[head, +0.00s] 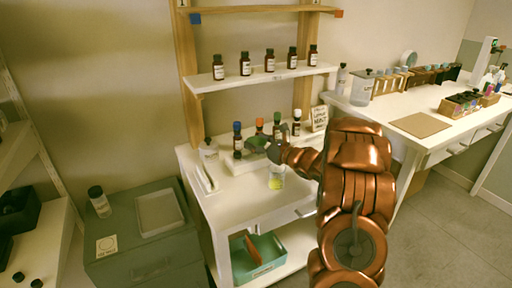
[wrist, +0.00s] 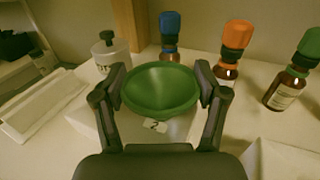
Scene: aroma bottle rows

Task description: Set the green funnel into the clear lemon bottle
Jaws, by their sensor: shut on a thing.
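My gripper (wrist: 160,84) is shut on the green funnel (wrist: 160,90), with one finger on each side of its wide rim. The funnel's mouth faces the wrist camera, and its spout is hidden. In the head view my gripper (head: 266,146) holds the funnel (head: 256,142) above the white side table.
Brown bottles with blue (wrist: 170,35), orange (wrist: 235,50) and green (wrist: 297,65) caps stand close behind the funnel. A whitish bottle (wrist: 108,55) is at left. A shelf (head: 265,77) with several brown bottles hangs above. The tabletop's front (head: 245,205) is clear.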

